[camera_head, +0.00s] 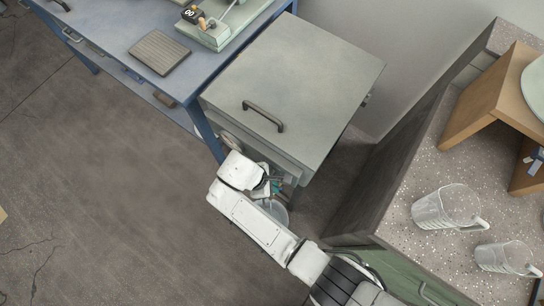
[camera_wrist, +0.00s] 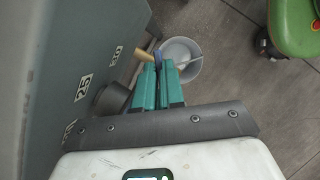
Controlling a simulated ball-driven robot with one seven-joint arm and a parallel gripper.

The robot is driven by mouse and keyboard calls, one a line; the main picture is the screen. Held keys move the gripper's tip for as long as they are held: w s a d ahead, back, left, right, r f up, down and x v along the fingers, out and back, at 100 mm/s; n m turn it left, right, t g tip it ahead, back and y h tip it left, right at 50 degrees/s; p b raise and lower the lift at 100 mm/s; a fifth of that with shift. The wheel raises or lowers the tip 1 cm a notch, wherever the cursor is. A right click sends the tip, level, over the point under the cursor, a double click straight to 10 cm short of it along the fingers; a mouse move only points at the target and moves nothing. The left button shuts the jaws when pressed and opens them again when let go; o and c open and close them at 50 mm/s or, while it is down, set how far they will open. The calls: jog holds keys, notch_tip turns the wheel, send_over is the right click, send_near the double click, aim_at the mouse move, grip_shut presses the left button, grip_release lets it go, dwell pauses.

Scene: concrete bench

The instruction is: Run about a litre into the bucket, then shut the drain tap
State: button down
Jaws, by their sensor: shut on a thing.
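The grey tank (camera_head: 300,80) stands beside the blue bench, its lid closed. In the wrist view its wall (camera_wrist: 80,50) carries number labels. The drain tap shows as a tan spout (camera_wrist: 143,56) with a blue handle (camera_wrist: 158,57). My gripper (camera_wrist: 159,68) has teal fingers shut on the tap's handle; it also shows low beside the tank in the head view (camera_head: 274,186), partly hidden by my arm. The pale translucent bucket (camera_wrist: 196,71) stands on the floor below the tap; its rim also shows in the head view (camera_head: 282,214). I cannot make out a stream or the water level.
A blue bench (camera_head: 120,30) stands at the left of the tank. A speckled counter (camera_head: 420,180) at the right holds two clear jugs (camera_head: 446,207) (camera_head: 506,257). A green wheeled thing (camera_wrist: 292,25) stands at the wrist view's top right. The floor at the left is clear.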

jog(key=c, duration=1.5)
grip_release()
